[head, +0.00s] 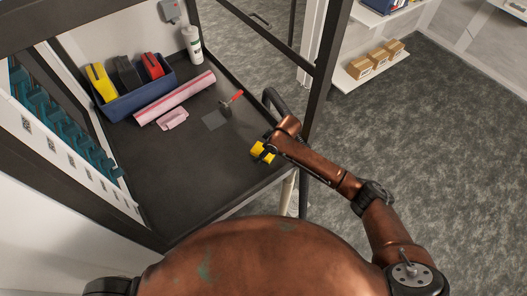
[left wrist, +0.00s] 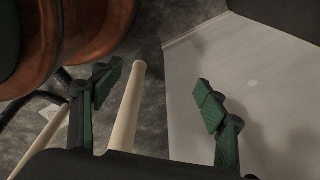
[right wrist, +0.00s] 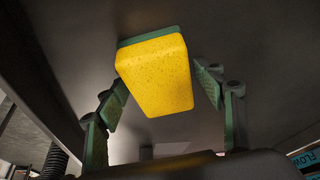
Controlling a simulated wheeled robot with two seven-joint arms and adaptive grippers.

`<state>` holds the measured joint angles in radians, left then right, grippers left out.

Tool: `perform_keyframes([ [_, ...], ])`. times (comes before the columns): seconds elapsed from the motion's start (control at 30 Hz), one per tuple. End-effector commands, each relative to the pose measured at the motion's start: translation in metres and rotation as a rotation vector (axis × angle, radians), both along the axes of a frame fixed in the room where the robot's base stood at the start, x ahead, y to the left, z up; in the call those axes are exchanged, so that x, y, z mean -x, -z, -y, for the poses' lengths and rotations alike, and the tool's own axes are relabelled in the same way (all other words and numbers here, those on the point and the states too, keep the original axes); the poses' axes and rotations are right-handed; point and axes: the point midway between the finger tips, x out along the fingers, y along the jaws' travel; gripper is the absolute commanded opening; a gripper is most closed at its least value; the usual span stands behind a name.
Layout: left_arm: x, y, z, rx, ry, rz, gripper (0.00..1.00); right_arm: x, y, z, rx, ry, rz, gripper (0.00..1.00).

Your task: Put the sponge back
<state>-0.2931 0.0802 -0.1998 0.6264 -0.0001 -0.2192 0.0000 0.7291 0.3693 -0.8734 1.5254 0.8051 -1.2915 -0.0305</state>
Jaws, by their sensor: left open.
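The sponge (right wrist: 155,75) is a yellow block with a green layer. In the right wrist view it is between the two fingers of my right gripper (right wrist: 162,88), with gaps showing at its sides; the gripper looks open. In the head view, the sponge (head: 258,153) is at the bench's right front edge, partly hidden by my right gripper (head: 265,149). My left gripper (left wrist: 158,85) is open and empty, away from the bench top, and is not seen in the head view. A dark grey square (head: 214,121) lies flat on the bench (head: 180,185).
A blue bin (head: 145,104) holds yellow, black and red items. A pink-striped roll (head: 175,99), a pink object (head: 173,120), a red-handled scraper (head: 232,101) and a white bottle (head: 193,46) are on the bench. Dark frame posts border it. The bench's front middle is clear.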

Motion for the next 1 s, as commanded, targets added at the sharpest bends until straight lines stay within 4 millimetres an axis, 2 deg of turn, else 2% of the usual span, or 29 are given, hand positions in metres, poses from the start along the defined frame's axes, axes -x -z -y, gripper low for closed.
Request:
perform_keyframes([
  [0.23, 0.004, 0.0, 0.0, 0.0, -0.001, -0.006, 0.67, 0.0, -0.001, 0.0, 0.0, 0.0, 0.0, 0.64],
  [0.37, 0.01, 0.001, 0.0, 0.0, -0.002, -0.013, 0.67, 0.0, -0.008, 0.001, -0.001, 0.0, 0.002, 0.64],
  [0.47, 0.013, 0.003, 0.0, -0.001, -0.003, -0.016, 0.67, 0.002, -0.021, 0.006, -0.001, 0.0, 0.003, 0.64],
  [0.8, 0.013, 0.011, 0.0, -0.001, -0.002, -0.017, 0.67, 0.017, -0.085, 0.029, 0.0, -0.001, 0.003, 0.64],
  [1.0, 0.012, 0.014, 0.0, -0.001, -0.002, -0.016, 0.67, 0.022, -0.108, 0.037, -0.001, 0.0, 0.001, 0.64],
])
